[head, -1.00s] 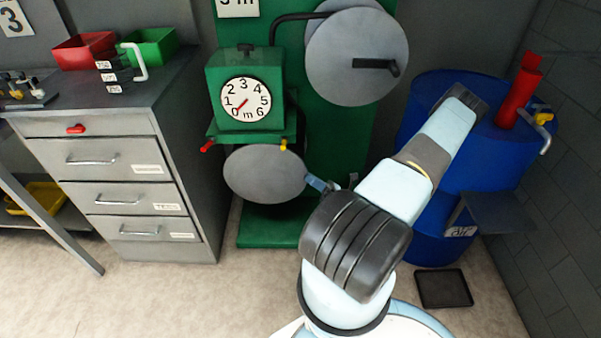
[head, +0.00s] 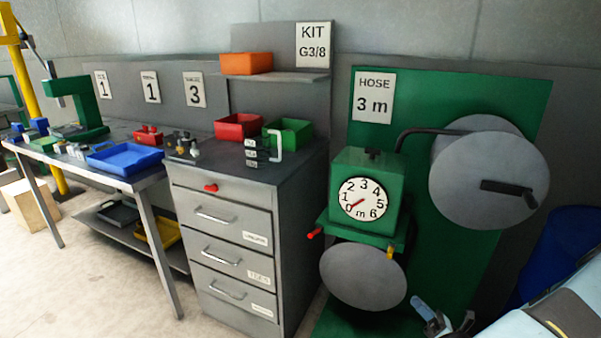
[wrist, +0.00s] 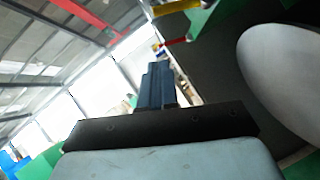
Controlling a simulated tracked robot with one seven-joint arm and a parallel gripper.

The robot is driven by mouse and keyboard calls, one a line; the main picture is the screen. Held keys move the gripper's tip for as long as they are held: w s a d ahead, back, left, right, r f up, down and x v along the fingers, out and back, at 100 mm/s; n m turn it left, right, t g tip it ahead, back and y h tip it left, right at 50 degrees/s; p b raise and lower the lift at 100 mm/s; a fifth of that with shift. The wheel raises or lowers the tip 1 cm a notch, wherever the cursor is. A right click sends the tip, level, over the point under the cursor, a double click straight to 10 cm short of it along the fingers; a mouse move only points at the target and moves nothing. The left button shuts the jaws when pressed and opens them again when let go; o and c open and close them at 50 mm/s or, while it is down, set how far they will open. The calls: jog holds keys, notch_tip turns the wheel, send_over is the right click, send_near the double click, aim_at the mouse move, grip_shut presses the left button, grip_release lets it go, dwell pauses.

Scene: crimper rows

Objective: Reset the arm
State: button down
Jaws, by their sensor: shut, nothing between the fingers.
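My gripper (head: 440,322) shows at the lower right of the head view, in front of the green hose stand (head: 372,84). In the wrist view my gripper (wrist: 158,72) points up and away, its fingers together with nothing between them. My arm's pale blue link fills the lower right corner of the head view. The stand carries a dial (head: 362,198) marked in metres, a large grey reel with a crank (head: 488,170) and a lower grey disc (head: 363,276). The disc lies left of my gripper; a pale rounded disc also shows at the right of the wrist view (wrist: 285,75).
A grey drawer cabinet (head: 228,250) stands left of the stand, with red (head: 238,126) and green (head: 290,132) bins on top. A workbench with a blue tray (head: 125,158) and a green press (head: 80,108) is further left. A blue barrel (head: 560,245) is at the right. Floor in front of the bench is clear.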

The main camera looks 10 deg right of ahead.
jog(key=a+r+n+g+h, duration=0.4)
jog(key=a+r+n+g, duration=0.2)
jog(key=r+n+g, duration=0.6)
jog(key=a+r+n+g+h, duration=0.3)
jog(key=a+r+n+g, duration=0.3)
jog(key=r+n+g, duration=0.6)
jog(key=s+a+r+n+t+h, duration=0.3)
jog(key=s+r+t, duration=0.3)
jog(key=r, duration=0.5)
jog(key=s+a+r+n+t+h, duration=0.4)
jog(key=s+r+n+t+h, duration=0.2)
jog(key=r, duration=0.6)
jog(key=shift+s, duration=0.6)
